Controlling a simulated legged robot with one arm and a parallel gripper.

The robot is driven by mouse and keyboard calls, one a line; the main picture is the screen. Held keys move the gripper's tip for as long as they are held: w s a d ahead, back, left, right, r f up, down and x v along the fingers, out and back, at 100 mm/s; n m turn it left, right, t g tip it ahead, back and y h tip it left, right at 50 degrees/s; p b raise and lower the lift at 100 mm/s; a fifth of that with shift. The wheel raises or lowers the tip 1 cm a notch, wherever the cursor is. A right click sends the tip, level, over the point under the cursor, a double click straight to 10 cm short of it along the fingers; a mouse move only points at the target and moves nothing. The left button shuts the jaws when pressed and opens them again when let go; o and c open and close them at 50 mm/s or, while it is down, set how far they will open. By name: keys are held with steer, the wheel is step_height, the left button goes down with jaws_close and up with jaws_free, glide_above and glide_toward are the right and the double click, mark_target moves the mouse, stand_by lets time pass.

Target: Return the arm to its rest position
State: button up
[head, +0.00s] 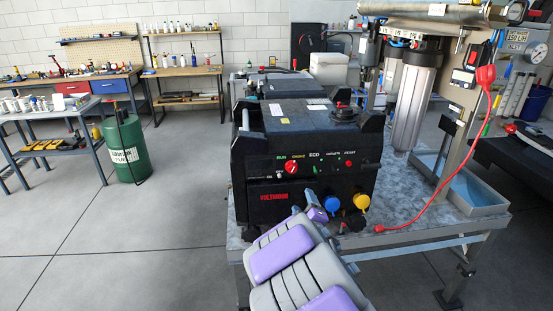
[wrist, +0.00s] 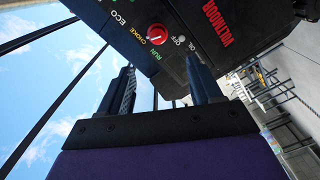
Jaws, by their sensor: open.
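My arm (head: 283,255), grey with purple pads, reaches up from the bottom of the head view toward the front of a black generator (head: 262,155). In the wrist view my gripper (wrist: 160,75) is open. Its two dark fingers are apart with nothing held between them. The generator's control panel (wrist: 135,20) lies beyond the fingertips, with a red knob (wrist: 157,31) above the gap between them. Whether a finger touches the generator I cannot tell. In the head view the red knob (head: 291,168) is on the upper front, and the fingers cannot be made out.
The generator stands on a metal table (head: 410,225). A green fuel drum (head: 125,148) and workbenches are at the left. The floor at the left front is clear.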

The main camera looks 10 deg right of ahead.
steer(key=s+d+f+m+g+h, duration=0.1)
steer(key=s+d+m+g+h, duration=0.1)
steer(key=s+m+g, duration=0.4)
steer(key=s+d+f+m+g+h, duration=0.1)
steer(key=s+d+m+g, duration=0.15)
steer(key=s, duration=0.65)
steer(key=s+a+m+g+y, duration=0.1)
steer(key=s+a+g, duration=0.1)
steer(key=s, duration=0.9)
steer(key=s+a+r+m+g+y, duration=0.1)
steer(key=s+g, duration=0.4)
steer(key=s, duration=0.6)
steer(key=s+a+r+m+g+y, duration=0.1)
steer(key=s+a+g, duration=0.3)
steer(key=s, duration=0.7)
steer(key=shift+r, duration=0.15)
